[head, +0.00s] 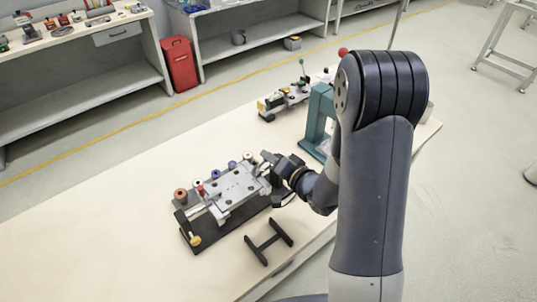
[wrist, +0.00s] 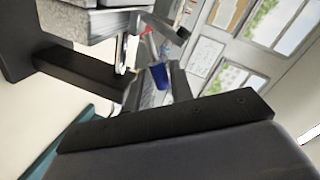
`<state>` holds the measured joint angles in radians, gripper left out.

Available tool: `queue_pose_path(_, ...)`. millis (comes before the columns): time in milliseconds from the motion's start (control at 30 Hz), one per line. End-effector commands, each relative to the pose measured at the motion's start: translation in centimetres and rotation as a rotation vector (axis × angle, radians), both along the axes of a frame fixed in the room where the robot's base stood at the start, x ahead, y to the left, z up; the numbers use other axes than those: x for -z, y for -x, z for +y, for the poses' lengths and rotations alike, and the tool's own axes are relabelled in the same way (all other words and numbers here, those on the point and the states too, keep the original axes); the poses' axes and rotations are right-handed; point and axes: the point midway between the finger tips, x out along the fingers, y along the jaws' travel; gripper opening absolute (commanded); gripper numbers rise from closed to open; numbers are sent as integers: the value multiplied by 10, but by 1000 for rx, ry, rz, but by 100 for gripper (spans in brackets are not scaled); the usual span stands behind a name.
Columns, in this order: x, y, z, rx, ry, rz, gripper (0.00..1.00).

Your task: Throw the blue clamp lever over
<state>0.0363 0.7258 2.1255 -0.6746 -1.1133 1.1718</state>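The grey clamp fixture (head: 238,187) stands on the table on a dark base, with coloured knobs along its far side. In the head view I cannot tell the blue clamp lever from the blue knobs. In the wrist view a blue handle (wrist: 159,76) shows just beyond the dark gripper body, close to it; contact cannot be told. A red-tipped part (wrist: 148,31) shows above it. My gripper (head: 268,160) is at the right end of the fixture, low and beside it. Its fingertips are partly hidden, so its opening is unclear.
A black H-shaped stand (head: 268,242) lies in front of the fixture. A teal frame (head: 318,120) and a smaller fixture (head: 284,99) stand further back on the table (head: 110,225). The table's left part is clear. A red can (head: 180,64) stands on the floor by the benches.

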Motion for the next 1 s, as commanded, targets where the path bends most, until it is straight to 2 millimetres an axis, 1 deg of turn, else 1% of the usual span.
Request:
queue_pose_path(100,2,-8,6,-2,1,0,22)
queue_pose_path(200,3,-12,8,0,0,0,22)
queue_pose_path(467,4,-12,8,0,0,0,22)
queue_pose_path(733,4,-12,8,0,0,0,0)
queue_pose_path(1000,4,-12,9,0,23,-17,0)
